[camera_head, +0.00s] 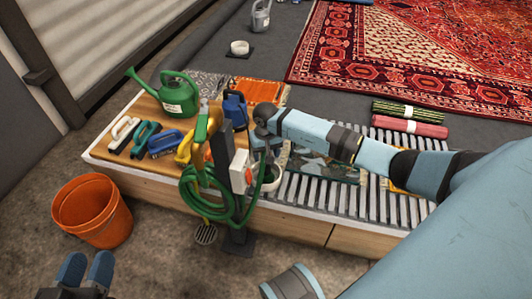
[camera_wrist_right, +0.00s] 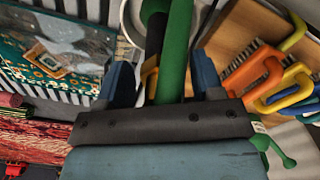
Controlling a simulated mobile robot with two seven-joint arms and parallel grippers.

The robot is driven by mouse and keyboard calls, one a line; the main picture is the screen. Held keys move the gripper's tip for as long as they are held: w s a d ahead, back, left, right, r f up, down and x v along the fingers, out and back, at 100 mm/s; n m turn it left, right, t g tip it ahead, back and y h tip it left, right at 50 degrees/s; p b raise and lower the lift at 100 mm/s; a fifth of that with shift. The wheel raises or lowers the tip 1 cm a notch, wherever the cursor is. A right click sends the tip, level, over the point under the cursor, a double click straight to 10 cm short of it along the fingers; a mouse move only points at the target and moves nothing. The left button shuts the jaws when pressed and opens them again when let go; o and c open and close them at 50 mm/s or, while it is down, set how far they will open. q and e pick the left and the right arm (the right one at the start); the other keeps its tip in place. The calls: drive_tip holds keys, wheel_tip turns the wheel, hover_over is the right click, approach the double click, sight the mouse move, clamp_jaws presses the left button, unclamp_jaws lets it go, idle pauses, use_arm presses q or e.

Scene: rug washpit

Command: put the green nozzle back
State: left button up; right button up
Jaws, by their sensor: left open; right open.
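A green hose (camera_head: 190,200) hangs in loops on a dark post (camera_head: 222,150) at the front edge of a low wooden bench. A green and yellow piece (camera_head: 202,124) beside the post top looks like the nozzle, but I cannot be sure. My right gripper (camera_wrist_right: 162,78) is open. In the right wrist view a green tube (camera_wrist_right: 177,50) runs between its fingers, with a yellow and black part beside it; I cannot tell whether they touch the fingers. In the head view that gripper is by the post, its fingers hard to see. My left gripper (camera_head: 84,272) is open and empty at bottom left.
On the bench (camera_head: 130,176) are a green watering can (camera_head: 178,97), several coloured brushes (camera_head: 145,134), a blue container (camera_head: 235,110) and a white bowl (camera_head: 272,183). An orange bucket (camera_head: 92,212) stands on the floor left. Rolled rugs (camera_head: 410,120) lie behind the slatted part.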

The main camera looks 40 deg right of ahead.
wheel_tip(320, 180, up, 4)
drive_tip(key=shift+w+d+r+p, duration=0.1)
drive_tip(key=shift+p, duration=0.55)
wheel_tip(320, 180, up, 7)
drive_tip(key=shift+r+p, duration=0.2)
drive_tip(key=shift+p, duration=0.9)
use_arm(q)
drive_tip(key=r, duration=0.1)
drive_tip(key=r+t, duration=0.1)
drive_tip(key=r+n, duration=0.1)
drive_tip(key=shift+s+r+t, duration=0.3)
drive_tip(key=shift+s+r, duration=0.05)
drive_tip(key=shift+r, duration=0.05)
